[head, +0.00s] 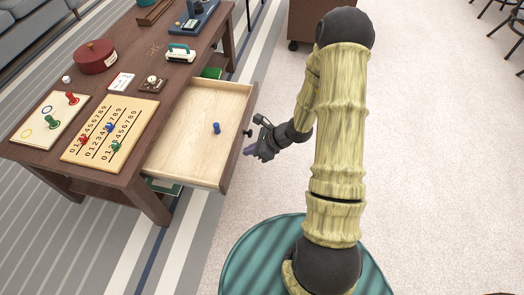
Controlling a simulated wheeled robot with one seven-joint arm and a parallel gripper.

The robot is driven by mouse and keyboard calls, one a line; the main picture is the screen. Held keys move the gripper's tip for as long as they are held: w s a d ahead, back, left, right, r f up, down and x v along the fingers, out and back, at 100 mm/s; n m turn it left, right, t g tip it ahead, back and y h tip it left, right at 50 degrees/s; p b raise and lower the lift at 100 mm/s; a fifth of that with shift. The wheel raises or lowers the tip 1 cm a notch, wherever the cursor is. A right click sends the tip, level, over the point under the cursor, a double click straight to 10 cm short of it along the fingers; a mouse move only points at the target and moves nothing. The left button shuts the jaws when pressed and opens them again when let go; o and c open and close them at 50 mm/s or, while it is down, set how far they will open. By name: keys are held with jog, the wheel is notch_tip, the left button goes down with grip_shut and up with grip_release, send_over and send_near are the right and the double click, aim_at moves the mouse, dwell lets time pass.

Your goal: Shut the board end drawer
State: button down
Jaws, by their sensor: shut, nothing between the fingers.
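The board end drawer (178,163) is pulled out from the right side of the dark wooden table (50,164). Its pale wooden inside holds a small blue peg (216,128). A dark round knob (248,133) sits on the drawer's brown front. My gripper (249,153) is shut and empty, just to the right of the drawer front and close to the knob. I cannot tell whether it touches the front.
Two game boards with pegs stand on the table beside the drawer; one is the numbered board (101,153). A red round box (95,58) and a stapler-like green thing (181,53) are farther back. Carpet (440,150) on the right is clear.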

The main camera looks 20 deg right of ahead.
jog(key=shift+w+a, duration=0.3)
jog(key=shift+a, duration=0.2)
jog(key=shift+w+a, duration=0.25)
jog(key=shift+a, duration=0.25)
jog(key=shift+w, duration=0.1)
